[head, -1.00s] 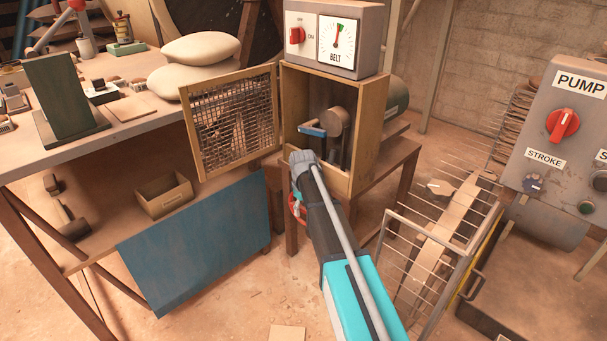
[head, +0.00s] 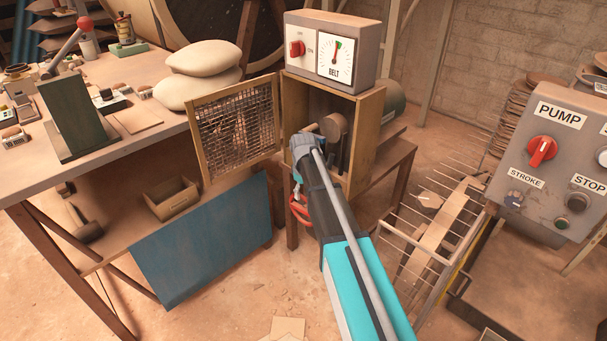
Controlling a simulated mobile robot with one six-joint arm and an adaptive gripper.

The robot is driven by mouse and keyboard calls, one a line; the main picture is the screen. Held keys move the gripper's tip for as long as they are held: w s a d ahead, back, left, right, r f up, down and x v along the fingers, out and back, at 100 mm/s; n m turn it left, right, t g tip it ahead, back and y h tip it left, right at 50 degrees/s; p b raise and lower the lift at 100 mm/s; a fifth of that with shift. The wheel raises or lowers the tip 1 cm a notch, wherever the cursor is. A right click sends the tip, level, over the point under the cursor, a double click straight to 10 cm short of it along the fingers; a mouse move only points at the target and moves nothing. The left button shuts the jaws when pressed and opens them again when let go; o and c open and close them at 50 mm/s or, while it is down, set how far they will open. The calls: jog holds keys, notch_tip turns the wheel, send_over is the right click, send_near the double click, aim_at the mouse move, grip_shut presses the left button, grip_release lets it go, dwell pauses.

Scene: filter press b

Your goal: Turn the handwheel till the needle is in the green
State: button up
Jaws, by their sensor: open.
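The BELT gauge (head: 336,62) sits on a grey box above an open wooden cabinet. Its thin needle points roughly upward near the small green patch; I cannot tell whether it lies inside it. A red ring (head: 299,211), seemingly the handwheel, shows below the cabinet's left front, partly hidden by my arm. My gripper (head: 303,146) is at the cabinet's opening, seen from behind above the red ring in the picture. It appears open, with its fingers largely hidden. I see no contact with the red ring.
The cabinet's mesh door (head: 238,125) stands open to the left. Inside is a round brown part (head: 334,126). A workbench with sacks (head: 203,56) is at left, a wire guard (head: 425,222) and PUMP panel (head: 545,150) at right. A tile (head: 288,328) lies on the floor.

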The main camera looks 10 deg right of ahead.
jog(key=shift+r+p, duration=2.3)
jog(key=shift+r, duration=0.3)
jog(key=s+m, duration=0.7)
jog(key=s, duration=1.8)
notch_tip(320, 180, up, 35)
jog(key=p, duration=3.4)
jog(key=shift+w+d+f+p, duration=0.2)
jog(key=shift+w+p, duration=0.1)
jog(key=shift+w, duration=0.15)
